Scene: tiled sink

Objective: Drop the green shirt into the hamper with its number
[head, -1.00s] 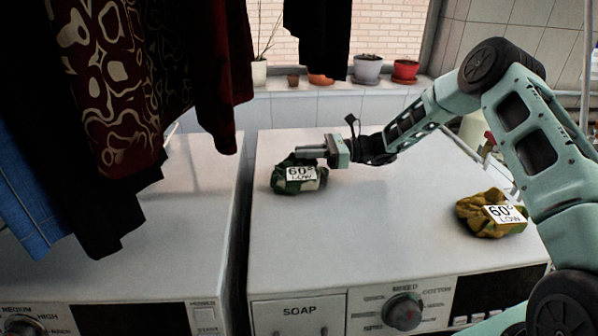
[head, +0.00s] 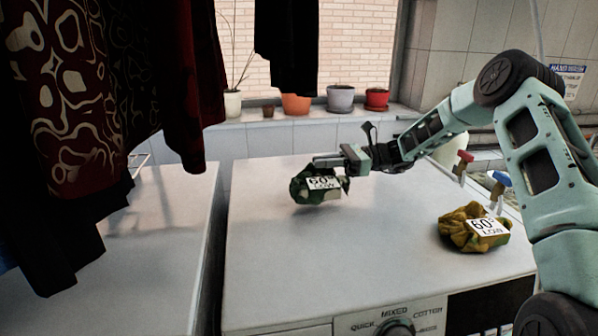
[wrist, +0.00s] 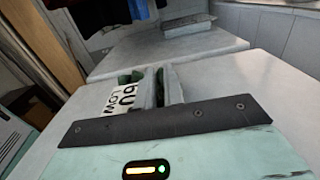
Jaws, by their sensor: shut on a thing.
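The green shirt (head: 304,189) is a crumpled dark green bundle with a white label reading 60° LOW. My gripper (head: 332,170) is shut on it and holds it a little above the top of the right-hand washing machine (head: 290,250). In the wrist view the shirt (wrist: 122,82) and its label show at the left of my gripper's fingers (wrist: 160,88); the rest is hidden behind the fingers and wrist. A yellow-brown crumpled shirt (head: 460,222), also labelled 60° LOW, lies on the same machine to the right. No hamper can be made out in these frames.
Dark red and black clothes (head: 120,80) hang at the left, over another white machine (head: 130,260). Flower pots (head: 340,98) stand on the window sill behind. Red and blue taps (head: 500,179) are near my arm. The middle of the machine top is clear.

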